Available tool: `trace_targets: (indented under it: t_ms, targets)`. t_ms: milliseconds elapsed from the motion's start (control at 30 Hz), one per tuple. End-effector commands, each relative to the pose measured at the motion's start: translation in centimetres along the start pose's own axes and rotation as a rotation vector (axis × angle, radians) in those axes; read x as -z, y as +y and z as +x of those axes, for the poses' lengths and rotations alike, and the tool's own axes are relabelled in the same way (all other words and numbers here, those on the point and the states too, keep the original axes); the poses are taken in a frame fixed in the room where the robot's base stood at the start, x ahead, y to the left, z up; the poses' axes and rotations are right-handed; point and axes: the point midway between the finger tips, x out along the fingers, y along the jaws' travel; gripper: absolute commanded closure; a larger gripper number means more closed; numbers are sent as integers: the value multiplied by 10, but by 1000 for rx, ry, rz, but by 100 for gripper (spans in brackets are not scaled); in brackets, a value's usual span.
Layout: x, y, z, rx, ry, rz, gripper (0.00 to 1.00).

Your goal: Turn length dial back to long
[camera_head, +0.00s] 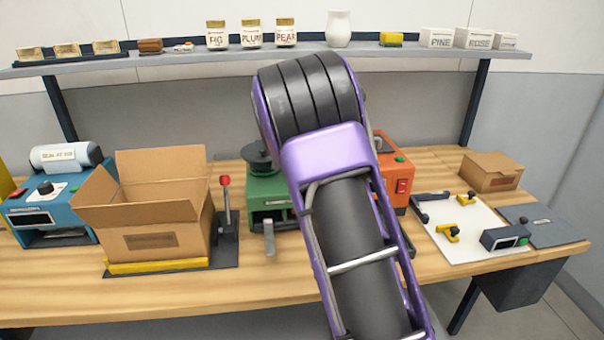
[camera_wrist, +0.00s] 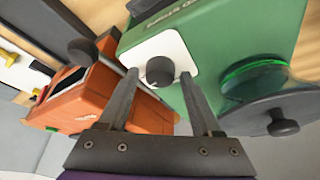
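In the wrist view a round dark dial (camera_wrist: 160,71) sits on a white plate (camera_wrist: 148,51) on the green machine (camera_wrist: 227,33). The lettering near it is too small and cut off to read, and I cannot tell the dial's setting. My gripper (camera_wrist: 159,74) is open, with one finger on each side of the dial and a visible gap to it on both sides. Whether the fingertips reach down to the dial's depth I cannot tell. In the head view the green machine (camera_head: 268,188) is partly hidden behind my arm, which also hides the gripper and this dial.
An orange machine (camera_head: 395,165) stands right of the green one. A blue machine (camera_head: 48,207) with its own dark dial (camera_head: 45,187), an open cardboard box (camera_head: 150,235) and a red-topped lever (camera_head: 226,205) are to the left. A shelf (camera_head: 180,64) with jars runs behind.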

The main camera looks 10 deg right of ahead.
Motion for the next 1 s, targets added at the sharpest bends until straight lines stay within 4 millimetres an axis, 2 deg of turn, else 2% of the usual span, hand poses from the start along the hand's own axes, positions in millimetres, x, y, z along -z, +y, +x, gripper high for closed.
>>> trace_targets:
  t_ms: [333,467,567,1000]
  targets:
    - [0,0,-1,0,0,-1,24]
    - [1,0,-11,2,2,-1,24]
    - [1,-1,-29,3,3,-1,24]
    - [1,-1,-135,4,3,-1,24]
